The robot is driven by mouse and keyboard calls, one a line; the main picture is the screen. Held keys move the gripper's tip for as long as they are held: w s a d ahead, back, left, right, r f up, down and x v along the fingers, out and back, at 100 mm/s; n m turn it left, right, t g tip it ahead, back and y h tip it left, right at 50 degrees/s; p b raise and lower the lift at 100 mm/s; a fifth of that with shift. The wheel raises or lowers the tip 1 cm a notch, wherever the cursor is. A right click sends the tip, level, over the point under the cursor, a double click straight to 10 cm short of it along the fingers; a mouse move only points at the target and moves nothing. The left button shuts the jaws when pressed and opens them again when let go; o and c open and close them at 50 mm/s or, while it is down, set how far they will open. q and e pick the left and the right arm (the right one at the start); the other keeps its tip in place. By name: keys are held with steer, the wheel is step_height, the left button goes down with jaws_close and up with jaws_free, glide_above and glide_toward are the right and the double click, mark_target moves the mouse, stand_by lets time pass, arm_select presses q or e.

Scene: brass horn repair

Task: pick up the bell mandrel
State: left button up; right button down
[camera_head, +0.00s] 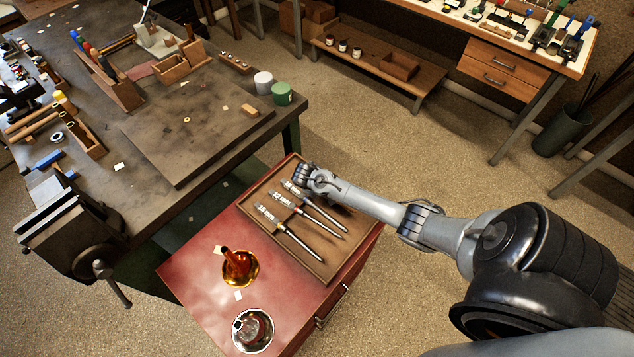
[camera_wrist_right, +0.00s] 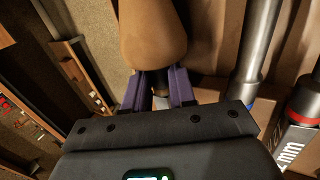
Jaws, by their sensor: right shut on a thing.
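My right gripper (camera_head: 305,178) is at the far end of a wooden tray (camera_head: 325,265) on the red cabinet. In the right wrist view its purple fingers (camera_wrist_right: 158,88) are shut around the dark neck of a smooth brown, rounded piece (camera_wrist_right: 152,35), which I take to be the bell mandrel. In the head view the gripper hides this piece. Whether it touches the tray is unclear. Several silver rod tools (camera_head: 290,234) lie side by side in the tray; two also show in the right wrist view (camera_wrist_right: 258,45), one with a red band. My left gripper is out of view.
A brass piece with a red-brown stem (camera_head: 240,265) and a silvery round piece (camera_head: 252,330) stand on the red cabinet top (camera_head: 205,285). A dark workbench (camera_head: 160,200) with a vise (camera_head: 75,225) is at the left. Open floor (camera_head: 390,140) lies beyond the tray.

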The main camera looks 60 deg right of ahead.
steer(key=shift+r, duration=0.25)
